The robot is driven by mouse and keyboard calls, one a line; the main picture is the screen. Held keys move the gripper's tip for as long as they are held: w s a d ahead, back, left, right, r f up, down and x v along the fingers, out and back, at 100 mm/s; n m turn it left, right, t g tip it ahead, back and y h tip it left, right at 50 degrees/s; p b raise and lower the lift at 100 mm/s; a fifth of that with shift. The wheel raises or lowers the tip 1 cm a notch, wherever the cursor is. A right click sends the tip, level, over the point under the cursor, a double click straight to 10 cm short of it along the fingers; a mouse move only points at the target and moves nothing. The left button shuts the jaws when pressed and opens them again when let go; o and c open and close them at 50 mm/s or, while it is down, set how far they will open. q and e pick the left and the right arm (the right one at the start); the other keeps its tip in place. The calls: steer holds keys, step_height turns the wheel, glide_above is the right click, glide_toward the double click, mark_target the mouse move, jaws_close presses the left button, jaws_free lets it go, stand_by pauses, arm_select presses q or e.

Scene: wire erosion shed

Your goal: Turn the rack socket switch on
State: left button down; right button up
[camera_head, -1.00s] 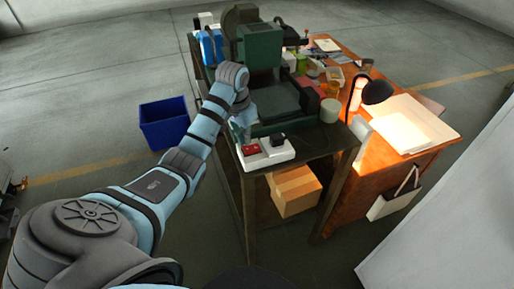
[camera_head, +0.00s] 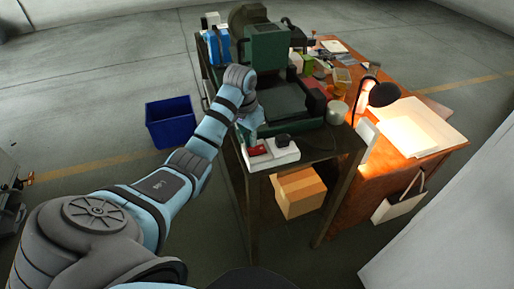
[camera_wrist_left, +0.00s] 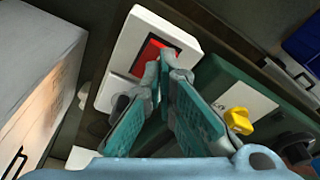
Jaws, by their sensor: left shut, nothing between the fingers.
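The rack socket (camera_head: 285,156) is a white block at the near corner of the dark workbench, with a red switch (camera_head: 257,150) at its left end and a black plug (camera_head: 283,140) in it. In the left wrist view the socket's white face (camera_wrist_left: 122,62) and red switch (camera_wrist_left: 152,50) lie just beyond my fingertips. My left gripper (camera_head: 249,137) is shut and empty, its tips (camera_wrist_left: 163,66) close to the switch and overlapping its lower edge in that view. I cannot tell whether they touch it. The switch's on or off position is unclear. My right gripper is not in view.
A green machine (camera_head: 268,50) stands on the workbench behind the socket. A yellow knob (camera_wrist_left: 238,120) is close right of my fingers in the wrist view. A wooden desk with a black lamp (camera_head: 383,94) adjoins on the right. A blue bin (camera_head: 170,122) stands on the floor.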

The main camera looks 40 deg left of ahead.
arm_select(q)
steer(key=shift+f, duration=1)
stand_by(0.9)
stand_by(0.4)
